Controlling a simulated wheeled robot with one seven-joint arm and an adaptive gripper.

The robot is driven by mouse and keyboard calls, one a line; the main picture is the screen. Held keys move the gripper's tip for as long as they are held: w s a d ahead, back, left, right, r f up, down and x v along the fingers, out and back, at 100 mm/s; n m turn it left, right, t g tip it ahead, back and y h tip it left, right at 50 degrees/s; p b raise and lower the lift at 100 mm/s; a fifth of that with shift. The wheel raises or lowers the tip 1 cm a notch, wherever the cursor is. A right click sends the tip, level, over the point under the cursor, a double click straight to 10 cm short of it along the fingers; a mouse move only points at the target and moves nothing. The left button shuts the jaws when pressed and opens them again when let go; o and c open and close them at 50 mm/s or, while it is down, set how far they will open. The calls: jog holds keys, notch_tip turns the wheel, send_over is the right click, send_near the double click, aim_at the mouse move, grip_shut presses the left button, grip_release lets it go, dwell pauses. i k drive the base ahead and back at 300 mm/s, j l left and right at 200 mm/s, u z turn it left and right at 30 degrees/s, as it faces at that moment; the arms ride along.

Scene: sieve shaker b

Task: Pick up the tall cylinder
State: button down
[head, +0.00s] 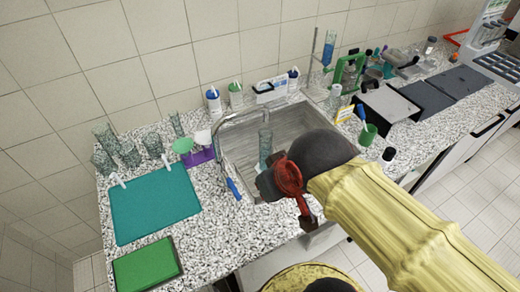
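A tall clear glass cylinder (265,146) stands upright in the sink (236,150), close to the faucet. Other clear glass vessels stand at the back left of the counter, including a taller one (106,139) and a slim one (177,124). I cannot tell for certain which one the task means. My gripper (284,204) is over the front part of the sink, in front of and right of the cylinder there. Its two fingers appear spread apart with nothing seen between them. My arm hides the right part of the sink.
A teal mat (155,205) and a green pad (147,264) lie on the left counter. A purple stand with funnels (199,157) is left of the sink. The curved faucet (240,116) arches over the sink. Bottles stand behind it. A green cup (368,134) is at right.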

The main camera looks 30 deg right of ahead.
aim_at(265, 134)
jog(key=k+j+z, duration=0.1)
jog(key=z, duration=0.3)
jog(key=k+z, duration=0.1)
jog(key=z, duration=0.25)
jog(key=k+j+z, duration=0.1)
jog(key=z, duration=0.3)
jog(key=k, duration=0.05)
